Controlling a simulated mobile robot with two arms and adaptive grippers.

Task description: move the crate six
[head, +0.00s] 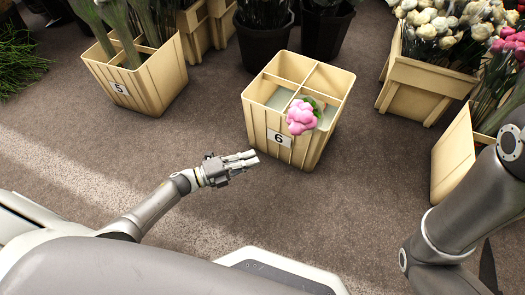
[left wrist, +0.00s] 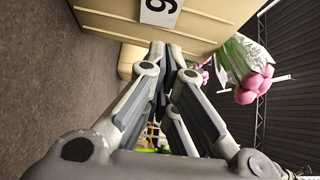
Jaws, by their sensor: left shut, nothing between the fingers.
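The crate six (head: 258,122) is a pale wooden crate with dividers and a white label "6" on its front wall, standing on the floor in the upper middle of the head view. My left gripper (head: 249,158) is shut and empty, low in front of the crate's front left corner. In the left wrist view its fingertips (left wrist: 167,48) point at the crate wall (left wrist: 205,22), beside the label; contact cannot be told. The pink bunch (left wrist: 254,84) hangs at the right.
A crate labelled 5 (head: 150,88) with stems stands at the left. Black buckets (head: 262,40) stand behind crate six. Crates with white flowers (head: 425,92) and pink flowers (head: 453,155) stand at the right. The floor (head: 200,135) around crate six's front is clear.

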